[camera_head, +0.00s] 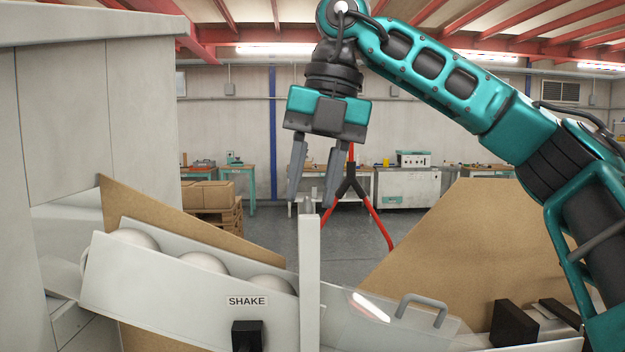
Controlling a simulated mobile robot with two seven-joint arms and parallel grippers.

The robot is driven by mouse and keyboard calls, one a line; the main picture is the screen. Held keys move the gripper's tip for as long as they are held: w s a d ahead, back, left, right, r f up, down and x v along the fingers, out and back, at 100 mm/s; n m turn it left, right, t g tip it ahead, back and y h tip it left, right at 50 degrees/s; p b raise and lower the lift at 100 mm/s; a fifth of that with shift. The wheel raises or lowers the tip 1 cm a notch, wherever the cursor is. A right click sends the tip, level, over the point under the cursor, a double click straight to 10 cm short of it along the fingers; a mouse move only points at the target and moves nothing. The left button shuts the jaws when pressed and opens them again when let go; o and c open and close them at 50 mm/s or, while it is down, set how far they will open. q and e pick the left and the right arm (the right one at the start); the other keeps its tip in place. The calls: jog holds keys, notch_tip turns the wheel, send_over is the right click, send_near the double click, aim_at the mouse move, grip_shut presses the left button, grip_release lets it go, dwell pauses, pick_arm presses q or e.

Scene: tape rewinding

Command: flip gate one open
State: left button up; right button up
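A narrow upright white panel (309,275) stands at the lower end of a sloped white trough, and it looks like gate one. A small grey piece (308,203) shows at its top. My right gripper (313,198) points down just above the panel's top, with its two grey fingers apart and nothing seen held between them. I cannot tell whether the fingertips touch the panel. White balls (204,262) lie in a row in the trough behind the panel. My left gripper is not in view.
The trough's front wall (190,300) bears a "SHAKE" label (247,301) above a black block (247,336). Right of the panel is a clear cover with a grey handle (422,309). Brown boards (455,250) rise behind. A large grey cabinet (90,110) fills the left.

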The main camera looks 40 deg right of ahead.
grip_shut()
jog(key=shift+r, duration=0.1)
dwell(1.3)
